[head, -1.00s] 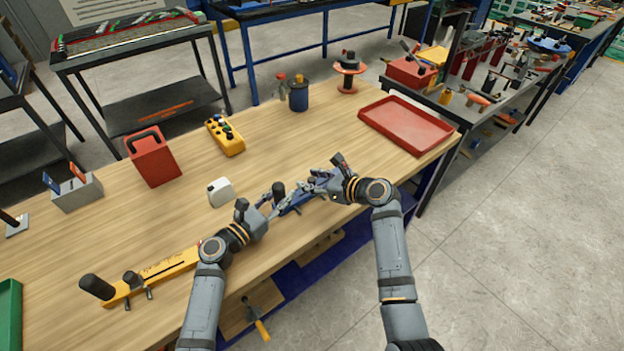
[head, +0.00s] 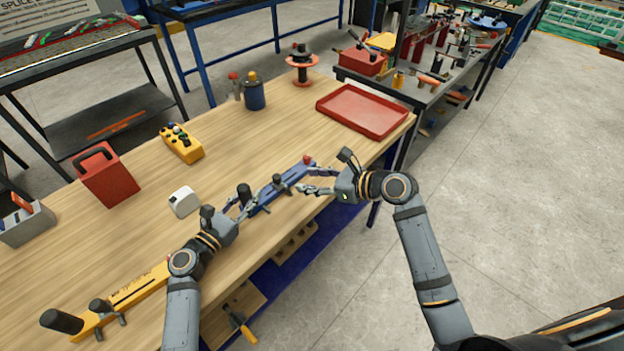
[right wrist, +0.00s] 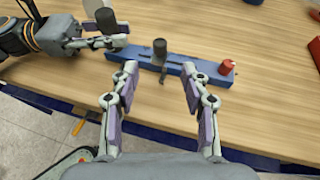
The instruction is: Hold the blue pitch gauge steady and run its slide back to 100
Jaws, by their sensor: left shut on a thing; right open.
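The blue pitch gauge (head: 291,178) lies along the table's front edge, with a black grip at its left end and a red knob (head: 307,159) at its right end. Its slide, with an upright black knob (head: 276,183), sits partway along the bar; the knob also shows in the right wrist view (right wrist: 160,46). The scale marks are too small to read. My left gripper (head: 246,208) is shut on the gauge at its left end. My right gripper (head: 305,180) is open and empty at the front side of the gauge; in the right wrist view its fingers (right wrist: 159,70) stand apart, with the slide knob beyond the gap.
A yellow gauge (head: 140,285) lies to the left. A white block (head: 184,202), a yellow button box (head: 182,144) and a red case (head: 106,177) stand behind. A red tray (head: 362,110) is at the back right. The wood around the blue gauge is clear.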

